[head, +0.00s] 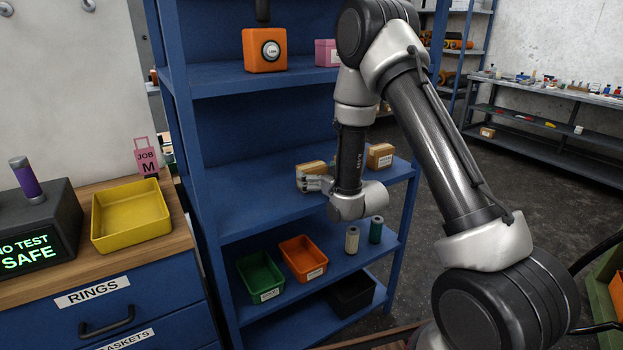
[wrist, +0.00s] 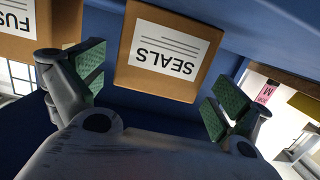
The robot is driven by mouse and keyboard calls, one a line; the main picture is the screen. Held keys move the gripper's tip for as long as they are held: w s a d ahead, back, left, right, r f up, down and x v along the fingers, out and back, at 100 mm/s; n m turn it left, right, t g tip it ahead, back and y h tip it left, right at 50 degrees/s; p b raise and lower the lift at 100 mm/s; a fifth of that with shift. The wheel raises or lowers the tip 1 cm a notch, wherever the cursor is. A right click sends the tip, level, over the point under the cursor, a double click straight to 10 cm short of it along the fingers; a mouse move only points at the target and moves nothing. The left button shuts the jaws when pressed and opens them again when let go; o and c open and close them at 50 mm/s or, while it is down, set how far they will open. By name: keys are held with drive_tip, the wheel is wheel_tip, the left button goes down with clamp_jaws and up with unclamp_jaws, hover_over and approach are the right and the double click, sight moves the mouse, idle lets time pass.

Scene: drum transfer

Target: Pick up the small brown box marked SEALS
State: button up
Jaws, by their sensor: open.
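The small brown box marked SEALS (wrist: 190,88) shows its white label, upside down, in the wrist view. In the head view it sits on the blue middle shelf (head: 262,187), partly hidden behind my gripper (head: 312,182). In the wrist view my gripper (wrist: 158,88) is open, with one green-padded finger to each side of the box. Gaps show between the pads and the box. I cannot tell how far the box reaches in between the pads.
A second brown box (head: 380,155), its label starting FUS, stands on the same shelf, and also shows in the wrist view (wrist: 30,40). The shelf above holds an orange box (head: 265,50) and a pink box (head: 326,52). Green (head: 260,275) and orange (head: 303,258) bins stand below.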

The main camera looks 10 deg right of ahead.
sight(317, 173)
drive_tip(key=x, duration=0.3)
drive_tip(key=shift+w, duration=0.2)
drive_tip(key=c, duration=1.1)
drive_tip(key=shift+r, duration=0.1)
drive_tip(key=shift+c, duration=0.2)
